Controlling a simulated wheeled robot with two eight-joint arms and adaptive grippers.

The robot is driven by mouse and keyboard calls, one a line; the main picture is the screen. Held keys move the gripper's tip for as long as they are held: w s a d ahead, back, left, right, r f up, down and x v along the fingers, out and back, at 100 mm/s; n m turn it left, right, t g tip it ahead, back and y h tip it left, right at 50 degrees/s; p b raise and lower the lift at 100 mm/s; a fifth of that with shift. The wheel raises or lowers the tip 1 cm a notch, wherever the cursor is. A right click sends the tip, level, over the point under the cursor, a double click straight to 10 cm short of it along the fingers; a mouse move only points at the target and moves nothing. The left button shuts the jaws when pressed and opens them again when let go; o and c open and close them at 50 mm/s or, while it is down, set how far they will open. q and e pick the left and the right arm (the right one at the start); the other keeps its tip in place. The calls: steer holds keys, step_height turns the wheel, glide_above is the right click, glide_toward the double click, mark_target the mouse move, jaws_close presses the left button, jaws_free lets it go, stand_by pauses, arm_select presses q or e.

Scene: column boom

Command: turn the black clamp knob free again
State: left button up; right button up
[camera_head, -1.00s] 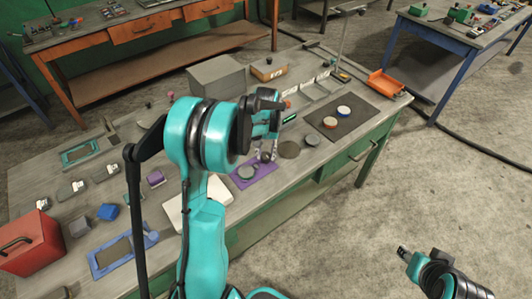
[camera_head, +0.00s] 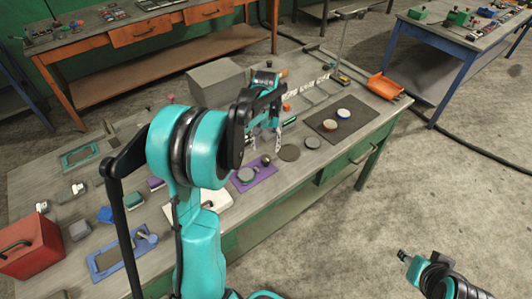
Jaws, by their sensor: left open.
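A slim upright column (camera_head: 341,40) stands at the back right of the workbench, with a short boom (camera_head: 355,10) at its top. Small dark parts show on the boom, but they are too small for me to tell which is the black clamp knob. My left gripper (camera_head: 264,140) is open and empty, pointing down above the bench behind the purple mat. It is well to the left of the column and in front of it. My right gripper (camera_head: 403,256) is low at the bottom right, away from the bench; its jaws are too small to read.
The purple mat (camera_head: 262,174) holds a grey disc (camera_head: 246,175) and a small dark round piece. A dark mat (camera_head: 325,125) holds two discs. An orange tray (camera_head: 384,86) sits at the right edge. A grey box (camera_head: 215,82) stands behind my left arm. A red case (camera_head: 32,248) is far left.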

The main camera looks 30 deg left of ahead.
mark_target(266, 158)
arm_select(q)
steer(key=shift+r, duration=2.75)
